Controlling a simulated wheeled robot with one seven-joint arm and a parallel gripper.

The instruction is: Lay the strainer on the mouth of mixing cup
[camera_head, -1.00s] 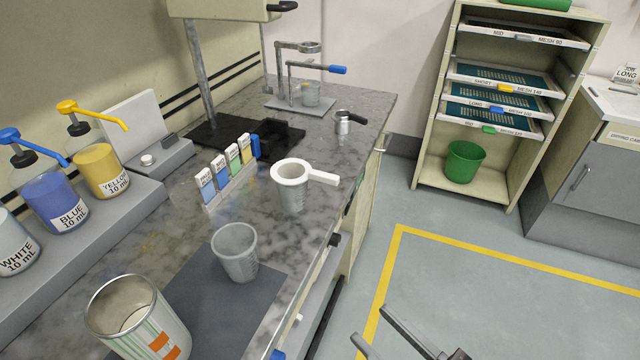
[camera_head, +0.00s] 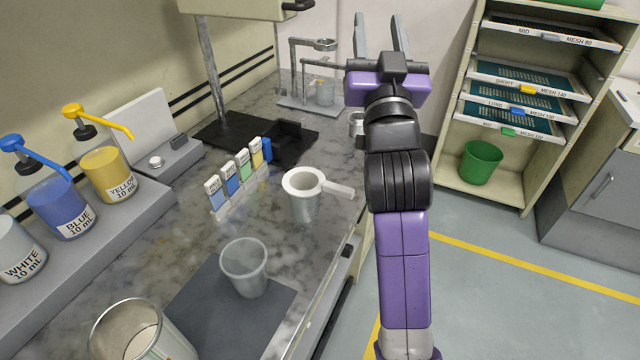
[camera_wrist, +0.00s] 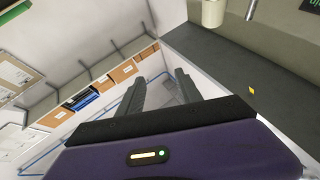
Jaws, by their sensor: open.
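The white strainer (camera_head: 302,180), a ring with a flat handle pointing right, sits on top of a clear cup-shaped stand (camera_head: 305,208) on the counter. A clear empty-looking mixing cup (camera_head: 244,271) stands upright, mouth open, on a dark mat nearer the front. My gripper (camera_head: 381,32) is raised at the top of the head view, open and empty, pointing up and away, well apart from both. In the wrist view my open fingers (camera_wrist: 156,80) have nothing between them; strainer and cup are not recognisable there.
Small labelled packs (camera_head: 238,175) stand left of the strainer. A large metal can (camera_head: 130,330) is at the front left, and blue (camera_head: 60,200) and yellow (camera_head: 105,170) pump bottles stand on a ledge. A metal stand (camera_head: 318,85) is at the back. Bare counter lies around the strainer.

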